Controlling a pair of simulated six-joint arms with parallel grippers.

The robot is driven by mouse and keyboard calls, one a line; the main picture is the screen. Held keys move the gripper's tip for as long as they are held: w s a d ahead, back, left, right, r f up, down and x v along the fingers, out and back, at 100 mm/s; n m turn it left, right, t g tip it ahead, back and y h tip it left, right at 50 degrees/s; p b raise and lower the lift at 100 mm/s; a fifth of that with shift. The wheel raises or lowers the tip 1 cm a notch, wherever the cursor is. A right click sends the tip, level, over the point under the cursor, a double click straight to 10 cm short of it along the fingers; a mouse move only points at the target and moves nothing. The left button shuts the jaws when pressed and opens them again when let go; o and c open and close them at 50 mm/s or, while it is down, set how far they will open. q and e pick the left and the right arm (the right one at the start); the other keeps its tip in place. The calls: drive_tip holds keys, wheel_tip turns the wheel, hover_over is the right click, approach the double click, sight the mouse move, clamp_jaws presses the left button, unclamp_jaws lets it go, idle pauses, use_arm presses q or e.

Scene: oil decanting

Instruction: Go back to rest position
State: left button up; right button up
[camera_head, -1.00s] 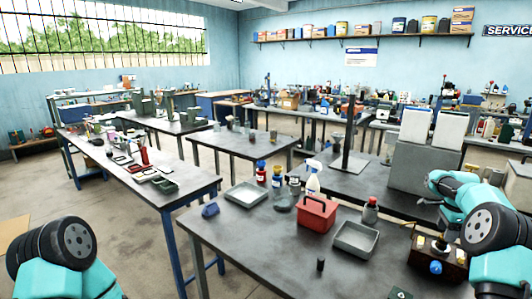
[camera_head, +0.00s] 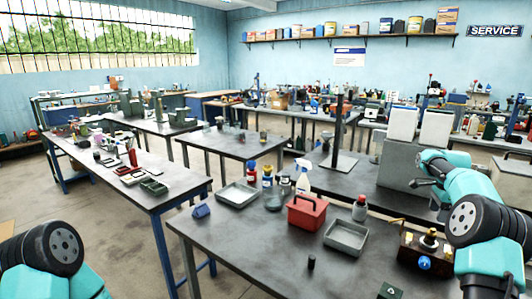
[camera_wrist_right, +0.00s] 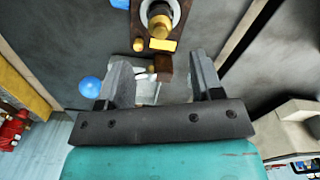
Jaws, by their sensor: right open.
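My right gripper (camera_head: 420,174) is at the right of the head view, above the far right part of the workbench. In the right wrist view my right gripper (camera_wrist_right: 160,78) has its two grey fingers apart, with nothing held between them. Beyond the fingers is a brown wooden box (camera_head: 409,247) with a dark and brass fitting on top and a blue knob (camera_head: 424,262) at its front. The box (camera_wrist_right: 138,42) and knob (camera_wrist_right: 91,87) also show in the right wrist view. Only a link of my left arm shows at the lower left; its gripper is out of view.
On the bench stand a red caddy (camera_head: 307,213), a grey tray (camera_head: 345,238), a red-capped bottle (camera_head: 360,208), a spray bottle (camera_head: 303,180) and a small black cylinder (camera_head: 311,262). A large grey block (camera_head: 408,166) stands behind the right gripper. The bench's front left is clear.

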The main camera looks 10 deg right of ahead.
sight(433, 230)
wheel_tip(433, 230, down, 9)
drive_tip(key=shift+f, duration=0.2)
drive_tip(key=r, duration=0.3)
drive_tip(key=shift+s+a+r, duration=0.15)
drive_tip(key=shift+a+r, duration=0.05)
drive_tip(key=shift+r, duration=0.2)
drive_tip(key=s+a, duration=0.6)
drive_tip(key=a, duration=0.1)
drive_tip(key=shift+r, duration=0.35)
drive_tip(key=shift+o, duration=0.5)
drive_tip(key=shift+s, duration=0.1)
